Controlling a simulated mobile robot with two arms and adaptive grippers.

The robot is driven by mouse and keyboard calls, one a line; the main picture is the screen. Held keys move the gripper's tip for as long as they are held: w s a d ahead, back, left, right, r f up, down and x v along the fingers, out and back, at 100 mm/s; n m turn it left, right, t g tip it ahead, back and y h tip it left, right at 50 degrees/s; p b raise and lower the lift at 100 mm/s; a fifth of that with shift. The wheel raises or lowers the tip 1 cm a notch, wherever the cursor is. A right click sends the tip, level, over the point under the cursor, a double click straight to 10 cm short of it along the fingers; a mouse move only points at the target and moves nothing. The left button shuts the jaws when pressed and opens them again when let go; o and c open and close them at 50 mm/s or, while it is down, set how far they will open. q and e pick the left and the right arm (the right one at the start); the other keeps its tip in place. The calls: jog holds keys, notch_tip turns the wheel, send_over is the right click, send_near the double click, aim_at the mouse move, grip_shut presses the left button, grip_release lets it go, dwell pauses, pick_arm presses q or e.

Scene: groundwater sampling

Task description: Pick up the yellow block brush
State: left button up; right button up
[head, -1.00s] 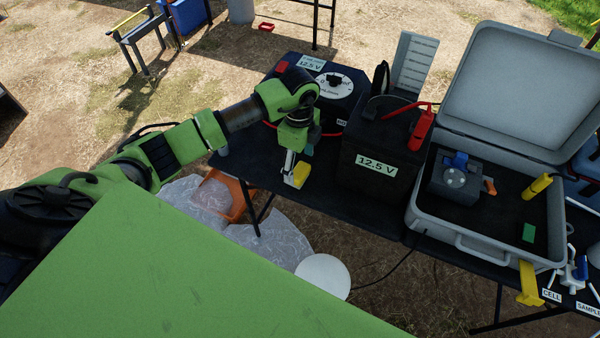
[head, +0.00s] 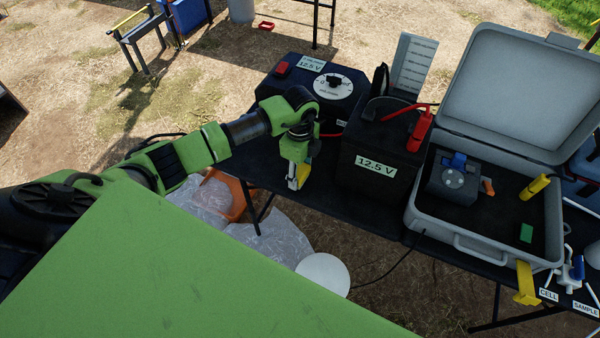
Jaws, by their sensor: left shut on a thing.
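The yellow block brush (head: 303,174) is a small yellow piece near the front edge of the black table, left of the large black battery. My left gripper (head: 294,182) points down there and is shut on the brush, its pale finger covering part of it. I cannot tell whether the brush touches the table top. My right gripper does not show.
The black battery (head: 372,190) marked 12.5 V stands just right of the gripper. A black box with a dial (head: 333,86) is behind it. An open grey case (head: 468,243) sits at right. An orange crate (head: 236,196) and clear plastic sheeting (head: 272,235) lie below the table.

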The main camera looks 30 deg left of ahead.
aim_at(300, 172)
pick_arm(q)
jog(key=shift+r, duration=0.1)
jog(key=shift+r, duration=0.2)
notch_tip(300, 172, up, 3)
jog(key=shift+s+d, duration=0.1)
jog(key=shift+s, duration=0.05)
jog(key=s+d+r+b, duration=0.2)
jog(key=s+d+r, duration=0.3)
jog(key=s+r, duration=0.4)
jog(key=s, duration=0.3)
jog(key=shift+s+r, duration=0.2)
jog(key=shift+s, duration=0.15)
jog(key=shift+o, duration=0.6)
